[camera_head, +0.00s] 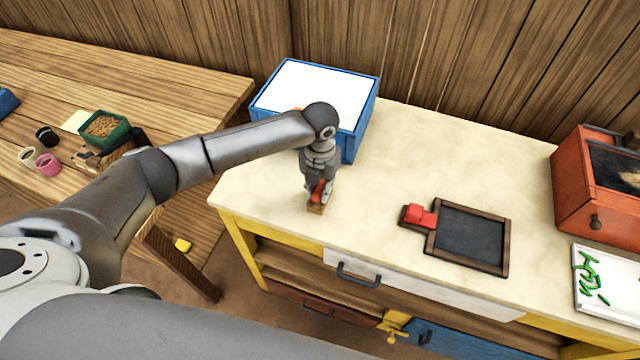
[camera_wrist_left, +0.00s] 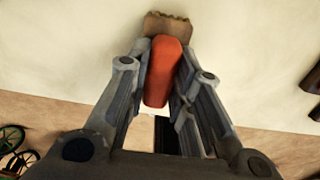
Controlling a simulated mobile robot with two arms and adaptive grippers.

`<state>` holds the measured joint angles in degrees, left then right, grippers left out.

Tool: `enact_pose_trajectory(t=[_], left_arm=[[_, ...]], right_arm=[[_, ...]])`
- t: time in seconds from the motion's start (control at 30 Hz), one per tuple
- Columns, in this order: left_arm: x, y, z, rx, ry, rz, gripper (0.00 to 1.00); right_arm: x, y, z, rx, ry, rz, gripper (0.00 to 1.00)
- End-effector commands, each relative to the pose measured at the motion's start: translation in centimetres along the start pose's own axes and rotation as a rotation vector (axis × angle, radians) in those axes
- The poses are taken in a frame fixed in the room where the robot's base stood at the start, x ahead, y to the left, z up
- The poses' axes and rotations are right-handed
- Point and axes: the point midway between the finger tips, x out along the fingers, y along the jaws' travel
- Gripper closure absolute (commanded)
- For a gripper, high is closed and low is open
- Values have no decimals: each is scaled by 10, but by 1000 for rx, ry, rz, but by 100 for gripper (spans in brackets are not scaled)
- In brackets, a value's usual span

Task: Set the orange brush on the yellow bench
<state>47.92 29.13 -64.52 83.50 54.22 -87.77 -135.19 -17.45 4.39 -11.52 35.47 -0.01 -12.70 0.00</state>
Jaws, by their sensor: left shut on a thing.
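The orange brush (camera_wrist_left: 163,72) is between the fingers of my left gripper (camera_wrist_left: 165,85) in the wrist view, its brown bristle end (camera_wrist_left: 165,24) pointing away from the gripper. In the head view my left gripper (camera_head: 320,184) points down over the left front part of the yellow bench (camera_head: 400,150), which has a cream top and a yellow frame. The brush (camera_head: 316,207) shows low in the fingers, right at the bench top; I cannot tell whether it touches. The fingers hide part of the brush. My right gripper is not in view.
A blue box with a white top (camera_head: 312,90) stands behind my left gripper. A framed slate (camera_head: 468,236) with a red block (camera_head: 419,215) lies to the right. A red-orange box (camera_head: 580,190) stands far right. The bench top between is clear. A wooden table (camera_head: 130,85) stands left.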

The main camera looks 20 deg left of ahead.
Motion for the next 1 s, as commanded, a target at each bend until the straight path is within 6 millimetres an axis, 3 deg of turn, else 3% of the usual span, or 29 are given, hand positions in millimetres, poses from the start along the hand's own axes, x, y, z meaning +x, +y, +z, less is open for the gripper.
enact_pose_trajectory(t=[0.27, 0.3, 0.43, 0.83, 1.0], left_arm=[[2, -1, 0, 0, -1, -1, 100], [1, 0, 0, 0, -1, -1, 75], [1, -1, 0, 0, -1, -1, 58], [-4, -1, 1, 0, -2, -2, 57], [-29, -1, 2, 1, -6, -3, 57]], right_arm=[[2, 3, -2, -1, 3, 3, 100], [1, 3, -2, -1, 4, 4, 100], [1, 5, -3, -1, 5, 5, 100], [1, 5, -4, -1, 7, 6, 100], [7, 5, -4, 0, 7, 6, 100]])
